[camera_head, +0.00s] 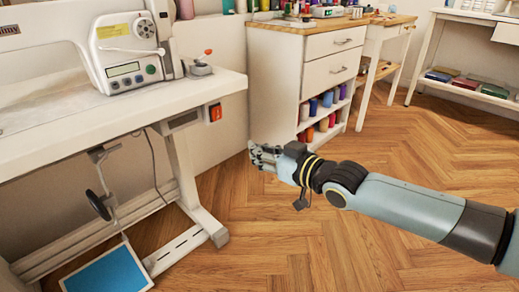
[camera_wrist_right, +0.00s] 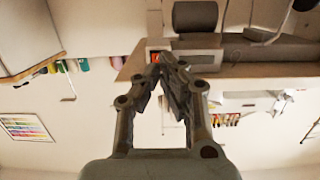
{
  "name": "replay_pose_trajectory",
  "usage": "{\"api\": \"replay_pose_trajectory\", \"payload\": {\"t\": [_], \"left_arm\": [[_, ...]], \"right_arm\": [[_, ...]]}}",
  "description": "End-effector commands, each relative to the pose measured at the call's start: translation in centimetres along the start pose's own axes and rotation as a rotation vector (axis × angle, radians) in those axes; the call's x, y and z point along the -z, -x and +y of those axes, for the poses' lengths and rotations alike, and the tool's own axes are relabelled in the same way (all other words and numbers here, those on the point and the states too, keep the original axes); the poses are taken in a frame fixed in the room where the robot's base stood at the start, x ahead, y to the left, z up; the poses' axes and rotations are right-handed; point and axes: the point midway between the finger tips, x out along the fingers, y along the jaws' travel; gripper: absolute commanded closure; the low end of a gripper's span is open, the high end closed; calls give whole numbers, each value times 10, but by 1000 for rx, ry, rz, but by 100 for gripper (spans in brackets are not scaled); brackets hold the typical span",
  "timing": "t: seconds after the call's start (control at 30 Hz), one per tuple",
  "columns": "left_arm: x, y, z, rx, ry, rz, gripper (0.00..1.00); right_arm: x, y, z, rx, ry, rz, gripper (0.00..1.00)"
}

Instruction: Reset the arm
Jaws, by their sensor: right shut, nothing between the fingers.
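My right arm (camera_head: 400,205) reaches in from the right in the head view, stretched out over the wooden floor. Its right gripper (camera_head: 254,153) points left, in front of the white drawer cabinet and to the right of the sewing table. In the right wrist view the right gripper (camera_wrist_right: 163,68) shows with its two fingertips together and nothing between them. My left gripper is in neither view.
The white sewing table (camera_head: 60,130) with a sewing machine (camera_head: 130,50) stands at the left, a blue pedal (camera_head: 108,274) below. A drawer cabinet (camera_head: 275,80) with thread spools stands behind the gripper. The herringbone floor (camera_head: 290,245) is clear.

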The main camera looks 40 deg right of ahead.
Motion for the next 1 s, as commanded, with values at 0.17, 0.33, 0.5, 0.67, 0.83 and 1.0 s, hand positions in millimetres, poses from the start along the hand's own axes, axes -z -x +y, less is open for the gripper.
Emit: {"api": "replay_pose_trajectory", "payload": {"t": [0.17, 0.33, 0.5, 0.67, 0.83, 1.0], "left_arm": [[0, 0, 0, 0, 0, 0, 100], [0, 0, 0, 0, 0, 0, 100], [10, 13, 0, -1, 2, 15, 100], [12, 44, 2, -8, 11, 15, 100], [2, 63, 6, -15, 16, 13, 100], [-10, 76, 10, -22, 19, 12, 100]], "right_arm": [[0, 0, 0, 0, 0, 0, 100], [0, 0, 0, 0, 0, 0, 100], [12, 4, -4, -3, -14, 3, 100], [-60, 36, 0, -84, -74, -191, 100], [-183, 112, -9, -154, -87, -517, 100], [-282, 216, -37, -172, -80, -836, 100]]}}
